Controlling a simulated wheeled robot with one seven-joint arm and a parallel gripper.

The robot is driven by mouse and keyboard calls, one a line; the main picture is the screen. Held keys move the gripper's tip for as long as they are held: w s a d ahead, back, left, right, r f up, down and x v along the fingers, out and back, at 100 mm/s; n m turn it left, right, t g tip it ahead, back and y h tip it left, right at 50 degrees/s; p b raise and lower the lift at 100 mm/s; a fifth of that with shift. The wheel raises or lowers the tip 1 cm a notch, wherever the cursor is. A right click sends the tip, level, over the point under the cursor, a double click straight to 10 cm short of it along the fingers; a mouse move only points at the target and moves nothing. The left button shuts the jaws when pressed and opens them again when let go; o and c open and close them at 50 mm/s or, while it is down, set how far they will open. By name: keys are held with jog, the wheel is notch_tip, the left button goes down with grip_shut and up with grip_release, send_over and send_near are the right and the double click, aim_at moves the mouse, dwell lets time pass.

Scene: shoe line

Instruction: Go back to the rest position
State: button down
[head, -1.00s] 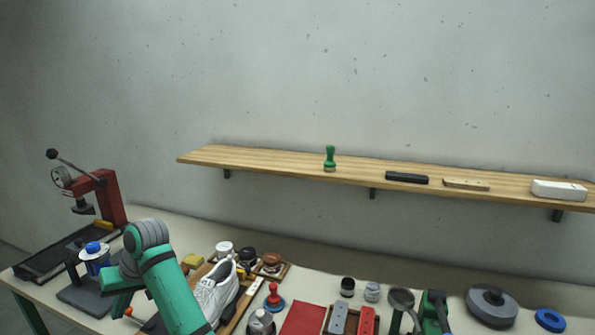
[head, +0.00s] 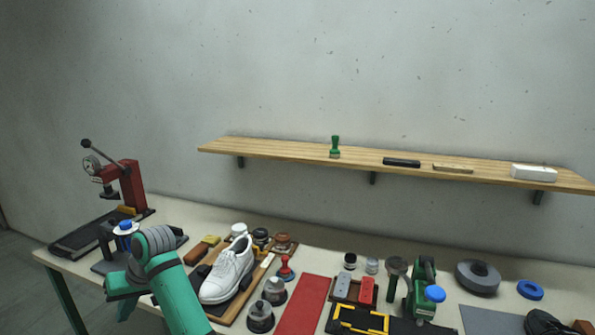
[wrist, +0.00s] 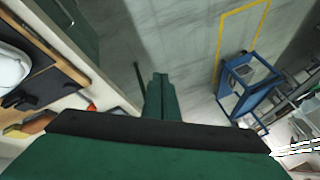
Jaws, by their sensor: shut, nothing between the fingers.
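My gripper (wrist: 161,78) shows in the wrist view as green fingers pressed together, with nothing between them. It points out over bare grey floor, away from the table edge. In the head view my green arm is bent at the lower left, in front of the table; the fingers are out of sight there. A white shoe (head: 228,271) stands on a wooden board beside my arm, apart from it. Part of a white shoe (wrist: 12,66) also shows at the left edge of the wrist view.
The table (head: 205,214) is crowded: a red press (head: 131,186) at left, a red mat (head: 303,305), a green tool (head: 421,288), grey disc (head: 478,275). A wooden shelf (head: 290,149) hangs behind.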

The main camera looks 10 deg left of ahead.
jog(key=d+f+m+t+y, duration=0.2)
jog(key=d+f, duration=0.2)
jog(key=f, duration=0.6)
jog(key=d+f+m+t+y, duration=0.1)
jog(key=d+f+m+t, duration=0.15)
jog(key=f, duration=0.85)
jog(key=s+d+f+m+t, duration=0.2)
jog(key=s+d+f, duration=0.15)
jog(key=d, duration=0.25)
jog(key=s+d+f+m+t+h, duration=0.1)
jog(key=s+d+f, duration=0.1)
jog(key=d+f, duration=0.3)
jog(key=s+d+f+m+t, duration=0.2)
jog(key=d+f, duration=0.1)
jog(key=d, duration=0.4)
jog(key=s+d+r+m+t+h, duration=0.25)
jog(key=s+d+t+h, duration=0.2)
jog(key=s+d, duration=1.35)
jog(key=s+d+r+n+t+h, duration=0.1)
jog(key=s+d+r+t+h, duration=0.1)
jog(key=s+d+r, duration=0.8)
notch_tip(320, 180, up, 3)
jog(key=shift+s+d+r+h, duration=0.15)
jog(key=shift+d+h, duration=0.15)
jog(key=shift+h, duration=0.55)
